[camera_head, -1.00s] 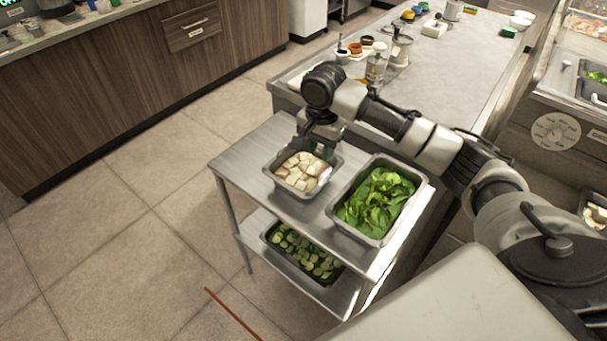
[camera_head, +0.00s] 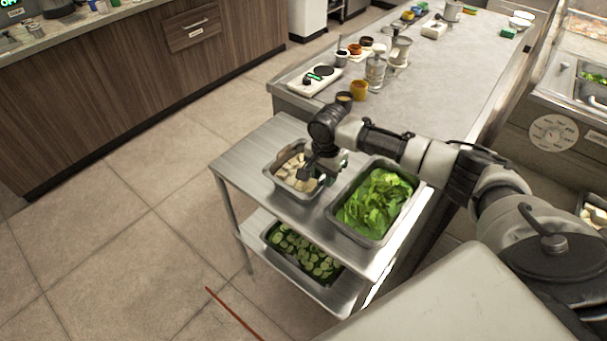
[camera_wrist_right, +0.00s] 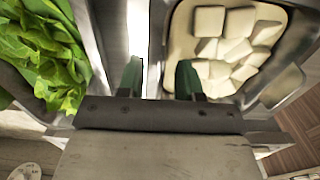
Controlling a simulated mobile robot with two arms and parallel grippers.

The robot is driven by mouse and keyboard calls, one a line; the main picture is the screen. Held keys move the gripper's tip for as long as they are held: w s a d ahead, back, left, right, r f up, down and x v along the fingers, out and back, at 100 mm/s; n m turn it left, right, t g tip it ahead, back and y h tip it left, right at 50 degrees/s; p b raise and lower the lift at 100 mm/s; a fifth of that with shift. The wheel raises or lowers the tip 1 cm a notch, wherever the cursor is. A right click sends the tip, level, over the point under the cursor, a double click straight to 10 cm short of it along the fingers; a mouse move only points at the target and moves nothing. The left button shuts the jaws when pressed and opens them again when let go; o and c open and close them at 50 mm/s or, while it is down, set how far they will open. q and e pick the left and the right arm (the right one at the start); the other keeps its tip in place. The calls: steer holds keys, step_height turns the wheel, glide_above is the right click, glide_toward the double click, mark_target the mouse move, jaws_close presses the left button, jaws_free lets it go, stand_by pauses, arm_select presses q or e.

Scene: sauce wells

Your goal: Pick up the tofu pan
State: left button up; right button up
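The tofu pan (camera_head: 273,176) is a grey metal pan of white tofu cubes on the cart's top shelf. My right gripper (camera_head: 320,178) is low over the pan's right side, hiding part of the tofu. In the right wrist view, the green-tipped fingers (camera_wrist_right: 159,80) are apart. The near wall of the tofu pan (camera_wrist_right: 157,45) runs between them, one finger on the tofu side and one in the gap beside the leafy-green pan. I cannot tell whether either finger touches the wall. My left gripper is not in view.
A pan of leafy greens (camera_head: 378,203) stands close beside the tofu pan. A pan of sliced cucumber (camera_head: 303,255) sits on the lower shelf. The cart (camera_head: 240,163) stands against a counter (camera_head: 440,75) with several jars and a small scale (camera_head: 316,80).

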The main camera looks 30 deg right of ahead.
jaws_close()
steer(key=shift+r, duration=0.15)
stand_by(0.4)
steer(key=shift+r, duration=0.2)
steer(key=r, duration=0.3)
steer(key=shift+d+r+b, duration=0.2)
steer(key=shift+r+b, duration=0.1)
steer(key=shift+r, duration=0.05)
steer(key=s+d+r+b, duration=0.1)
steer(key=s+d+r, duration=0.5)
steer(key=d, duration=0.3)
steer(key=shift+d+r, duration=0.3)
steer(key=shift+r, duration=0.05)
